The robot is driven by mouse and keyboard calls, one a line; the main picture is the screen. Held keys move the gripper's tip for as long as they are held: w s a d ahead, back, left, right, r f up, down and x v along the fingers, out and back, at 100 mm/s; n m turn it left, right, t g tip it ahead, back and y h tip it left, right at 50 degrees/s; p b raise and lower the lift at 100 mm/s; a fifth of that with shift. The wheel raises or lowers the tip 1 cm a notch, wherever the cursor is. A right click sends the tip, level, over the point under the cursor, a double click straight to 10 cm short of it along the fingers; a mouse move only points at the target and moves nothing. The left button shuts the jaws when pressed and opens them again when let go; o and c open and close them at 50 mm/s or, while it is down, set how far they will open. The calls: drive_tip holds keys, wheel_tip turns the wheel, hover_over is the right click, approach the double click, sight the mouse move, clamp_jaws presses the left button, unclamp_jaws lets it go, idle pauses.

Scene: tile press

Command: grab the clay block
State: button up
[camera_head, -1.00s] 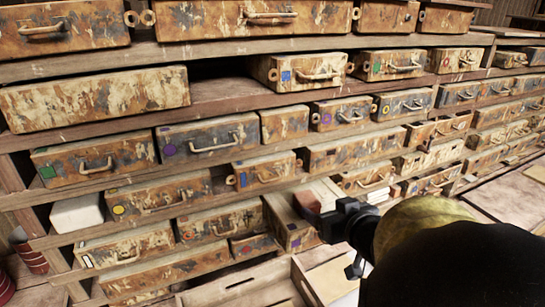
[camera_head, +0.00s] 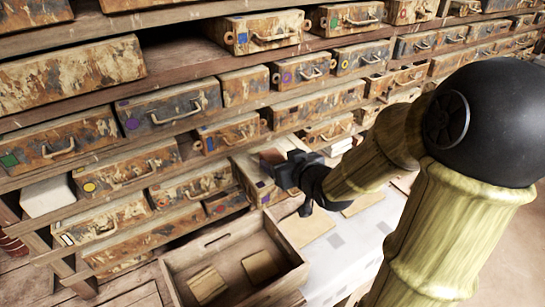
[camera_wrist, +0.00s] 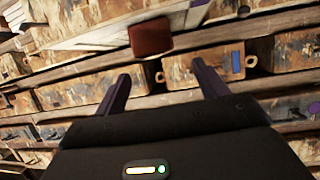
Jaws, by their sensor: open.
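The clay block is a small reddish-brown block (camera_wrist: 151,37). In the wrist view it lies just beyond my fingertips, near the middle between them, and apart from them. In the head view a reddish-brown patch of it (camera_head: 271,158) shows on the pale top of a box, partly hidden by my gripper (camera_head: 290,172). In the wrist view my gripper (camera_wrist: 161,72) is open, with two dark purple fingers spread and nothing between them.
A shelf of worn, paint-stained drawers (camera_head: 170,108) with metal handles fills the background. An open wooden tray (camera_head: 215,243) below holds two tan pieces. A pale work surface (camera_head: 335,245) lies to its right.

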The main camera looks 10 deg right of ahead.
sight(273, 156)
drive_tip(key=shift+w+a+f+p, duration=0.15)
drive_tip(key=shift+w+f+p, duration=0.1)
drive_tip(key=shift+w+p, duration=0.15)
drive_tip(key=shift+b+x, duration=0.3)
drive_tip(key=shift+x, duration=1)
drive_tip(key=shift+s, duration=0.1)
drive_tip(key=shift+d+f+p+x, duration=0.15)
drive_tip(key=shift+p+x, duration=0.25)
drive_tip(key=shift+x, duration=0.9)
drive_tip(key=shift+d+f+p+x, duration=0.15)
drive_tip(key=shift+p+x, duration=0.2)
drive_tip(key=shift+x, duration=1)
drive_tip(key=shift+s, duration=0.1)
drive_tip(key=c, duration=1.2)
